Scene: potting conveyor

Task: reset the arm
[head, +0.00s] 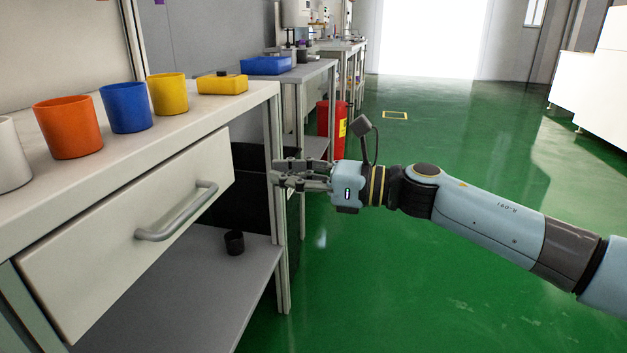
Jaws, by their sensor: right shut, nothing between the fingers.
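My right arm reaches in from the right of the head view, stretched nearly level over the green floor. My right gripper (287,174) is at its left end, beside the right end of the white workbench (225,112). Its fingers are shut and hold nothing. In the picture the fingertips overlap the bench's right leg; whether they touch it I cannot tell. My left gripper is out of view.
Orange (69,127), blue (126,107) and yellow (168,93) pots and a yellow box (222,83) stand on the bench. A drawer handle (177,212) juts out below. A black pot (234,242) sits on the lower shelf. The green floor (420,290) is clear.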

